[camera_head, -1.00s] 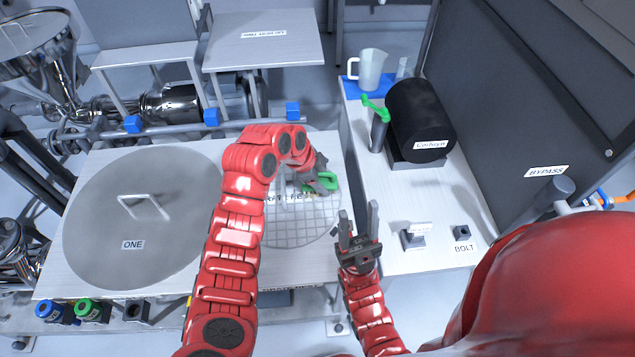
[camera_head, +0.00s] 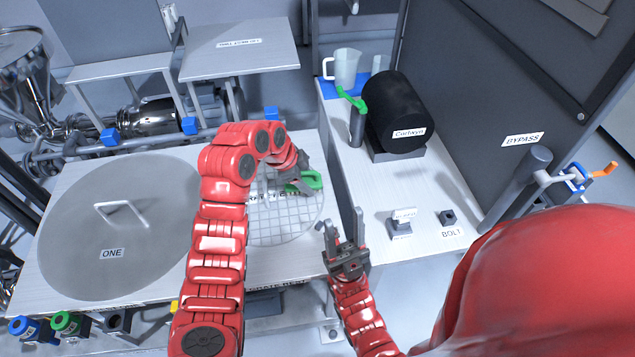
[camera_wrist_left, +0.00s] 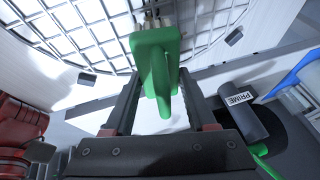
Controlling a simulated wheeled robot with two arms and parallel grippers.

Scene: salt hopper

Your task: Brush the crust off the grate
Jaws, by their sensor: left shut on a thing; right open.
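The round grate (camera_head: 287,222), a wire grid in a circular opening, lies in the table at the middle of the head view. It fills the upper part of the left wrist view (camera_wrist_left: 92,38). My left gripper (camera_head: 291,186) is over the grate's far part, shut on a green brush (camera_head: 310,181). In the left wrist view the brush (camera_wrist_left: 156,55) sits between the fingers, its pale bristle end toward the grid. I cannot tell whether the bristles touch it. Crust is not clearly distinguishable. My right gripper (camera_head: 343,232) is open and empty, right of the grate.
A large round lid (camera_head: 120,235) marked ONE lies left of the grate.

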